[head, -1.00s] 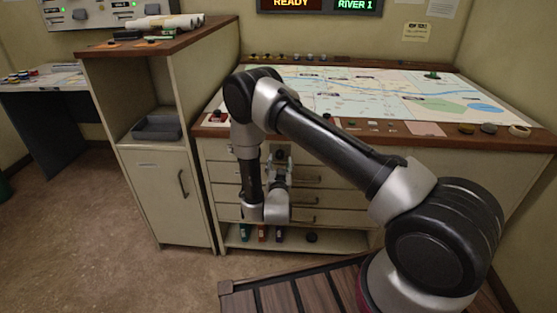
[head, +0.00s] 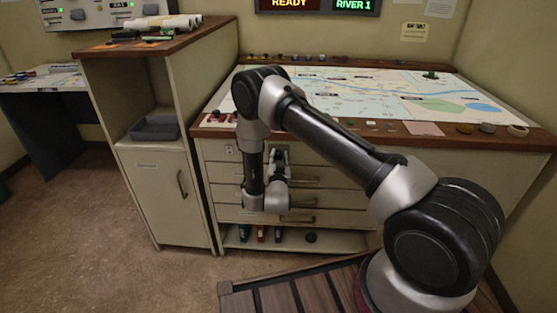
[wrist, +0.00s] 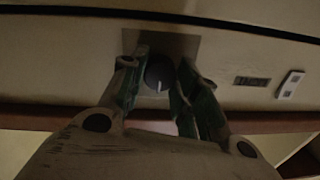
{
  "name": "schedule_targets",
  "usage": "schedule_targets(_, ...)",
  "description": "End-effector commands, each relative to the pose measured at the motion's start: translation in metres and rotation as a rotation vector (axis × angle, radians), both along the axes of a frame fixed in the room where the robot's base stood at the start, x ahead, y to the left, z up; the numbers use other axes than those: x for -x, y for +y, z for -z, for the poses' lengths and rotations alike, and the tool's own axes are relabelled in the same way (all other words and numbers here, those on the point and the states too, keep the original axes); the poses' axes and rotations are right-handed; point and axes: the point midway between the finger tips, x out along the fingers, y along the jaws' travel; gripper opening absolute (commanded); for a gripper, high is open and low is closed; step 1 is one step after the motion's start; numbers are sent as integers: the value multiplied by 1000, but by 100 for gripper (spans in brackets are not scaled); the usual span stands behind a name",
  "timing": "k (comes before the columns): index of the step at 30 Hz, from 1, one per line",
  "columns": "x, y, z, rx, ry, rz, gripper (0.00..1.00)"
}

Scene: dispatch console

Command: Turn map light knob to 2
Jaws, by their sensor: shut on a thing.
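The map light knob (wrist: 158,72) is dark and round with a short white mark, which shows low on its face in the wrist view. It sits on a grey plate (wrist: 187,47) on the cabinet front. My gripper (wrist: 157,80) has one finger on each side of the knob and is shut on it. In the head view my gripper (head: 279,158) is at the upper part of the drawer front, under the map table's edge, and hides the knob. I cannot read any numbers around the knob.
A small white switch plate (wrist: 290,84) and a dark label (wrist: 251,81) are beside the knob plate. Drawers with handles (head: 298,203) lie below and to the right. The map table (head: 350,88) is above. A tall cabinet (head: 165,190) stands at the left.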

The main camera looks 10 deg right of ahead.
Motion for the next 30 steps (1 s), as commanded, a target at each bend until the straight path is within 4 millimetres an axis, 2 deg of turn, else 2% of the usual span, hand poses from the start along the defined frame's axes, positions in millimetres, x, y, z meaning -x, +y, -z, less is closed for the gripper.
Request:
schedule_targets(11,0,0,1,-123,-39,0,7)
schedule_targets(30,0,0,2,-670,-216,0,7)
